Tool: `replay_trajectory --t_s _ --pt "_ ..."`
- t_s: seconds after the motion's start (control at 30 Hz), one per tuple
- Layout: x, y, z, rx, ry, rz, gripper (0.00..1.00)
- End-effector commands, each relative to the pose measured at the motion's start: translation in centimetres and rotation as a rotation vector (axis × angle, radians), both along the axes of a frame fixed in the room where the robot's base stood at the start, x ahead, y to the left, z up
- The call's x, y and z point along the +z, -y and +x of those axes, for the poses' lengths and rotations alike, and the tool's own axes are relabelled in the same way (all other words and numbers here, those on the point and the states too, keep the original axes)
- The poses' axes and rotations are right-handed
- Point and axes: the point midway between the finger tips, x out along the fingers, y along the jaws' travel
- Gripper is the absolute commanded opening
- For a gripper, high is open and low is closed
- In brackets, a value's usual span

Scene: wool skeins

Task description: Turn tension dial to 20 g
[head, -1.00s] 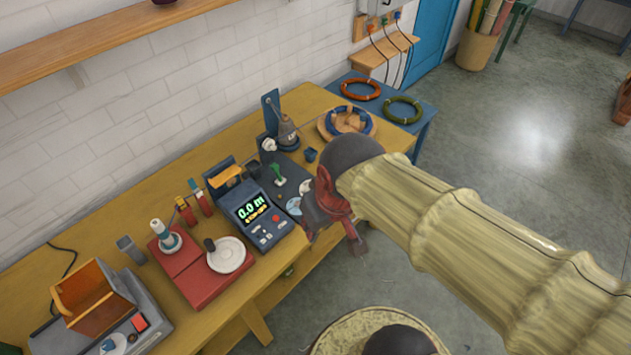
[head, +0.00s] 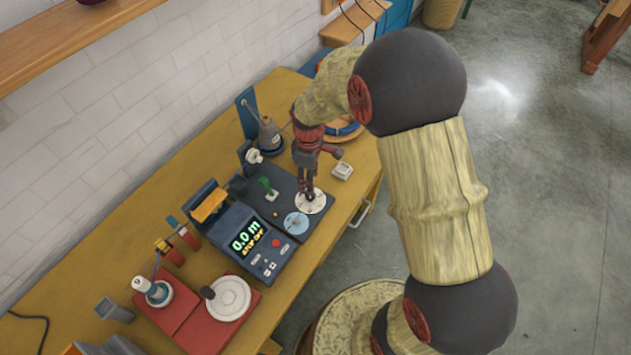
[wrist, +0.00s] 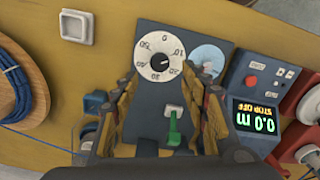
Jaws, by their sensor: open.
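The tension dial (wrist: 159,50) is a white disc with numbers around its rim, set on a dark grey plate. It also shows in the head view (head: 312,204). In the head view my gripper (head: 308,189) points down right over the dial. I cannot tell whether the fingertips touch it.
A light-blue disc (wrist: 208,57) sits right beside the dial. A green lever (wrist: 174,130) stands on the same plate. The counter box (head: 245,238) reads 0.0 m. A white square block (head: 342,170) lies nearby. A red scale base (head: 190,318) stands front left.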

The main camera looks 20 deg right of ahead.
Motion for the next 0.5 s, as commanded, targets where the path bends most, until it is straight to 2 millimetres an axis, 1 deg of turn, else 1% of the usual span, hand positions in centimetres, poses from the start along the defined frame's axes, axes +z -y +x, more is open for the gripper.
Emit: replay_trajectory --t_s 0.1,0.17,0.27,0.37,0.5 --pt "-0.1 0.0 0.2 0.085 0.010 0.001 0.45" --pt "-0.1 0.0 0.2 0.110 0.011 0.001 0.45" --pt "-0.7 0.0 0.2 0.126 0.010 0.001 0.45" --pt "-2.0 0.0 0.1 0.126 0.009 0.001 0.45" --pt "-4.3 0.0 0.1 0.125 0.008 0.002 0.45"
